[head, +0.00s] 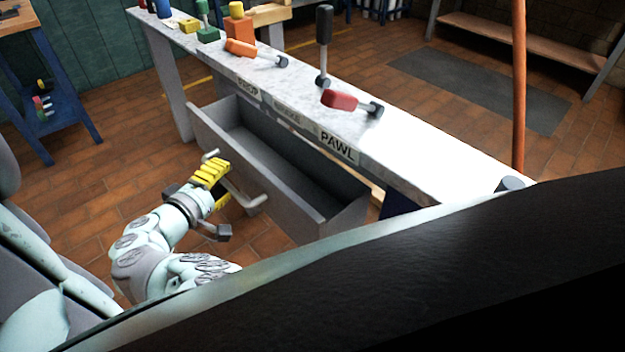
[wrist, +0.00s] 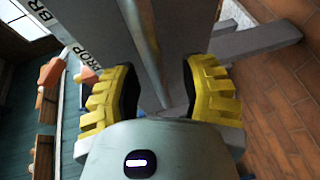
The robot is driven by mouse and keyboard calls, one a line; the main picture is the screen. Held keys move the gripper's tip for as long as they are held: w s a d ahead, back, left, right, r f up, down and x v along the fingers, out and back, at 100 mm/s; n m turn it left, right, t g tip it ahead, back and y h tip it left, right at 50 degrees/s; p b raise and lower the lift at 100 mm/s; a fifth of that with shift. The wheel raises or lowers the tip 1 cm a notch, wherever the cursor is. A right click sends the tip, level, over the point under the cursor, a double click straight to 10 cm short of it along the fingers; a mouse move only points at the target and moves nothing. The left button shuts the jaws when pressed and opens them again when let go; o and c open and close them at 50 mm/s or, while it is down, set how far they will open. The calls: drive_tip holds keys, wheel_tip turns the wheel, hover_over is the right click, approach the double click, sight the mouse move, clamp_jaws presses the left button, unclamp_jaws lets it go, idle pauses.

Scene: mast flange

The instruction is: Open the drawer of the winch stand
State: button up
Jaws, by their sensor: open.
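The grey drawer (head: 285,195) of the winch stand (head: 400,165) is pulled well out, and its empty inside shows in the head view. A pale bar handle (head: 243,197) stands off the drawer front. My gripper (head: 211,174), with yellow ridged fingers, is at the handle. In the wrist view my gripper (wrist: 160,95) is open, with the handle bar (wrist: 146,50) running between the two fingers. The grey drawer front (wrist: 187,30) is behind the bar. I cannot tell whether a finger touches the bar.
On the stand's top are a red-handled lever (head: 340,100), an upright black-handled lever (head: 324,40) and an orange-handled lever (head: 241,47). A "PAWL" label (head: 337,146) is on its edge. A blue-legged bench (head: 65,90) stands at left. Brick floor before the drawer is clear.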

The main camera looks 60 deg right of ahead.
drive_tip(key=v, duration=1.2)
drive_tip(key=shift+r, duration=0.1)
idle(0.4)
